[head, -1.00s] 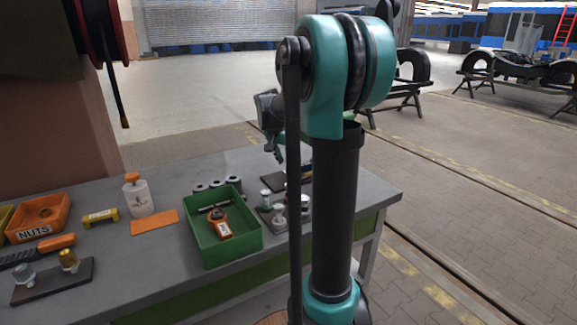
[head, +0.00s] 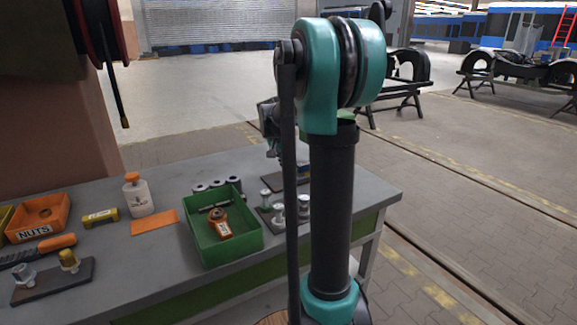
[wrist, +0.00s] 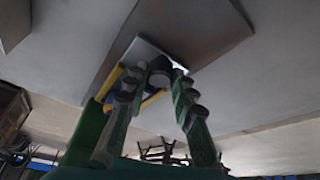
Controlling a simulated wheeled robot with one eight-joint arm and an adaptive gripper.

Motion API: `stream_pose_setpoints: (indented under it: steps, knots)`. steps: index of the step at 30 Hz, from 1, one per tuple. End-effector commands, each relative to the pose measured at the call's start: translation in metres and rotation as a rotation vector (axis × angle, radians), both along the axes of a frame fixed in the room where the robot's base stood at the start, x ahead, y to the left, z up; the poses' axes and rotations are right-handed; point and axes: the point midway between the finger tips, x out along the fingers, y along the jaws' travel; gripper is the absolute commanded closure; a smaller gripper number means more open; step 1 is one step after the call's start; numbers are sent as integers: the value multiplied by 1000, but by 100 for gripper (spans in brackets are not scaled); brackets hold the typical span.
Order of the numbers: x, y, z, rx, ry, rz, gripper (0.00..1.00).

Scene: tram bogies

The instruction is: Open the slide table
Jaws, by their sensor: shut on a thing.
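The slide table shows in the wrist view as a pale metal plate (wrist: 150,50) on a broad grey-brown base plate (wrist: 190,30), with yellow strips and a blue part beside it. A dark round knob (wrist: 159,76) sits at its edge. My gripper (wrist: 160,82) has its two green fingers on either side of this knob, shut on it. The fingertips partly hide the knob and the blue part. In the head view, the slide table's dark base (head: 281,182) lies at the back right of the bench, partly behind my arm.
A green bin (head: 230,243) holding an orange device stands on the grey workbench (head: 150,265), near a plate with several pegs (head: 278,210). A white bottle (head: 138,196), orange mat (head: 154,222) and nuts bin (head: 38,215) lie left.

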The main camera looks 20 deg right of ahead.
Motion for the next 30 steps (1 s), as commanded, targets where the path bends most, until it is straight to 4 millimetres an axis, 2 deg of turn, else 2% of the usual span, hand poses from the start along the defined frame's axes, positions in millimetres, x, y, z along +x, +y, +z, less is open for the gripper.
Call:
stream_pose_setpoints:
  steps: [7, 10, 22, 25, 30]
  knots:
    - [0, 1, 0, 0, 0, 0, 100]
    - [-2, 10, 0, 0, 0, 3, 100]
    - [-19, 101, 0, 0, 0, 6, 100]
    - [-22, 116, 0, 0, 0, 4, 100]
    - [-25, 126, 0, 0, 0, 1, 100]
